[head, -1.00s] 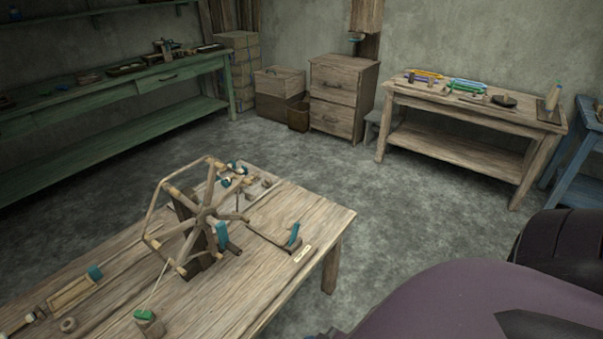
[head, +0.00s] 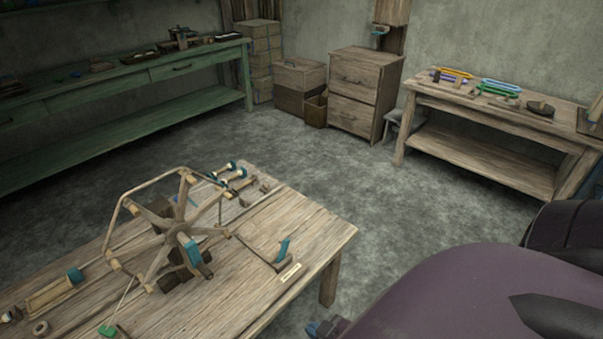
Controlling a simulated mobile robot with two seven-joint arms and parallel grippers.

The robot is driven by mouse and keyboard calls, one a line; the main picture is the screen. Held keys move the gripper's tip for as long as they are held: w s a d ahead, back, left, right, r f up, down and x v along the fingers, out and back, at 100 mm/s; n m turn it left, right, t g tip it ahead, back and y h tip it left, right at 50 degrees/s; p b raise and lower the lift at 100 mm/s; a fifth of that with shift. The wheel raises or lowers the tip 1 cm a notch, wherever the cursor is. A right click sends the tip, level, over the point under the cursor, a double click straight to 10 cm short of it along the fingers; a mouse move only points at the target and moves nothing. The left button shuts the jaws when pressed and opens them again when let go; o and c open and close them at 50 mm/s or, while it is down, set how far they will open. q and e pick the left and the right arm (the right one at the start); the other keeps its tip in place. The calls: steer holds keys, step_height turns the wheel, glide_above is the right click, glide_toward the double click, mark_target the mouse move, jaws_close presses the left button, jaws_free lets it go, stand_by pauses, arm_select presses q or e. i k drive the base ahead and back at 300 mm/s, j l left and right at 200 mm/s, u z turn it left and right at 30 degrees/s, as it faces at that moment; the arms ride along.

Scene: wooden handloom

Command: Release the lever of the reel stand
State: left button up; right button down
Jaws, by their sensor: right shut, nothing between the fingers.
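The reel stand (head: 170,235), a spoked wooden wheel on a dark post, stands on the wooden table at the lower left. A teal-gripped piece (head: 192,252) sits at the front of its wheel. To its right, a teal upright handle (head: 283,250) rises from the end of a low bar near the table's right edge. I cannot tell which teal part is the lever. My right gripper (head: 323,328) shows small and dark at the bottom edge, in front of the table's right leg, shut and apart from the reel stand. My left gripper is not in view.
The table (head: 240,303) also carries a pale label (head: 289,272), teal-ended parts behind the reel and a green piece (head: 107,331) at the front. A green bench (head: 120,85), a drawer cabinet (head: 362,95) and another worktable (head: 480,148) stand behind. The floor between is clear.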

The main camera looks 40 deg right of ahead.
mark_target(285, 244)
steer(key=l, duration=1.6)
